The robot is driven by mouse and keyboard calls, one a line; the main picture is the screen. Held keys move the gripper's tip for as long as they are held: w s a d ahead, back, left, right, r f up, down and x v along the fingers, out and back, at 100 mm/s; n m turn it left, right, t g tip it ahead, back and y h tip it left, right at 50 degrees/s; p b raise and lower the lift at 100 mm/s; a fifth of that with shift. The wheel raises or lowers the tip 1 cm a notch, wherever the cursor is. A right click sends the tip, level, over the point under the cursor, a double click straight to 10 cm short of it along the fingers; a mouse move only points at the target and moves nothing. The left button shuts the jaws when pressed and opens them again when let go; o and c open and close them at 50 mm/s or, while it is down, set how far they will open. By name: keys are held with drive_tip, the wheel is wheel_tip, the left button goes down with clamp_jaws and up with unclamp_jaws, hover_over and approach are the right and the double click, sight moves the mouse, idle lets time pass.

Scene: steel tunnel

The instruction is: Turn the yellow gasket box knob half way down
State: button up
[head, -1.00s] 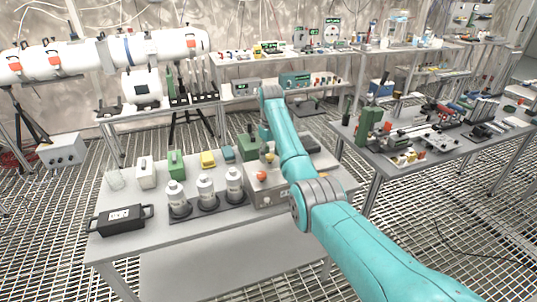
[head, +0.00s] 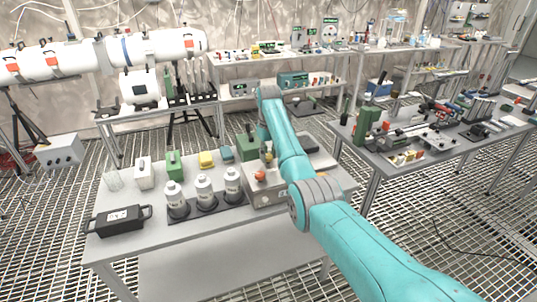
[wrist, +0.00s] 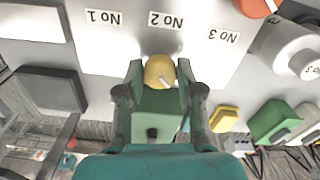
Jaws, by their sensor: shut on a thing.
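The grey gasket box (head: 268,198) stands at the right of the near table, partly behind my arm. In the wrist view its light top (wrist: 210,65) carries the labels No 1, No 2 and No 3. The round yellow knob (wrist: 158,68) sits by the No 2 label, with a pale pointer mark toward the picture's lower right. My gripper (wrist: 158,76) has its two dark green fingers shut on the yellow knob, one on each side. An orange-red knob (head: 260,175) is near No 3 and shows at the wrist view's top edge (wrist: 257,5).
A green box (wrist: 155,118) is beyond the knob. White (head: 145,176), green (head: 174,165), yellow (head: 206,160) and blue (head: 227,153) boxes line the table's back. White bottles (head: 204,189) stand left of the gasket box, and a black case (head: 118,220) is front left.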

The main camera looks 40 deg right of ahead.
sight(267, 155)
drive_tip(key=m, duration=1.3)
drive_tip(key=shift+w+a+m, duration=0.1)
drive_tip(key=shift+m, duration=0.2)
drive_tip(key=m, duration=1.3)
drive_tip(key=shift+w, duration=0.15)
drive_tip(key=o, duration=1.2)
drive_tip(key=shift+c, duration=0.2)
wheel_tip(267, 155, up, 12)
